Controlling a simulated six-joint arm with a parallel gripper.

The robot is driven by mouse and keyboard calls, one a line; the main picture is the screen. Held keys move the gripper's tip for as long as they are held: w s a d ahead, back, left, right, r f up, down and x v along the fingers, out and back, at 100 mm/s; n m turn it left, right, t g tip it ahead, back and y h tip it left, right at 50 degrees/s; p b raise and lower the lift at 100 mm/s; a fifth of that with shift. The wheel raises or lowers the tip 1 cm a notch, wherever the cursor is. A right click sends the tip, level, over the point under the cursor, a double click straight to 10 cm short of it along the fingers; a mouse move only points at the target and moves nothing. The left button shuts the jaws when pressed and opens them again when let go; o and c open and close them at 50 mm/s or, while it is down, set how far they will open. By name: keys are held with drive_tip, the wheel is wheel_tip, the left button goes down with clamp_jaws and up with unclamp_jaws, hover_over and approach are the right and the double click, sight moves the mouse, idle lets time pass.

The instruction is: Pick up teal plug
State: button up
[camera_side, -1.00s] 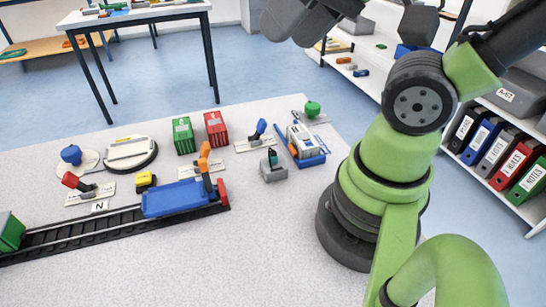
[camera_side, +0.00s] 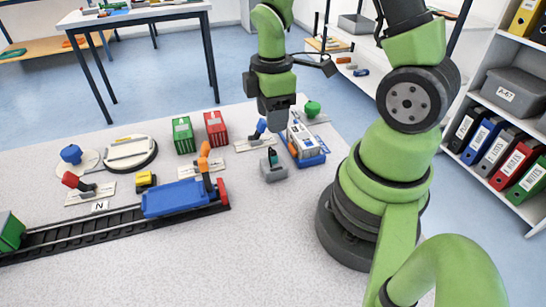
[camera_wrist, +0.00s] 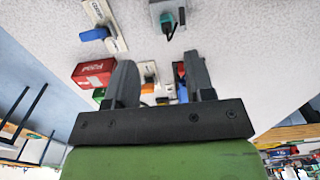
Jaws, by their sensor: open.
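The teal plug (camera_side: 272,156) stands upright in a small grey block (camera_side: 273,173) on the table, right of the blue wagon. In the wrist view the teal plug (camera_wrist: 168,22) shows near the top edge, in its grey block (camera_wrist: 182,10). My gripper (camera_side: 277,118) hangs above the table behind the plug, apart from it. In the wrist view my gripper (camera_wrist: 160,68) has its two fingers spread with nothing held between them. In the side view its fingertips are dark and hard to make out.
A blue-handled switch (camera_side: 257,131) and a white-and-blue boxy model (camera_side: 300,139) stand close to the plug. Red (camera_side: 216,129) and green (camera_side: 183,136) containers stand to the left. The blue wagon (camera_side: 177,198) sits on the track. The table front is clear.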

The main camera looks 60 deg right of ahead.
sight(273, 151)
wheel_tip(273, 151, down, 4)
drive_tip(key=shift+r, duration=0.1)
drive_tip(key=f, duration=0.4)
drive_tip(key=shift+s+a+f, duration=0.3)
drive_tip(key=shift+a, duration=0.1)
drive_tip(key=shift+f, duration=0.4)
clamp_jaws()
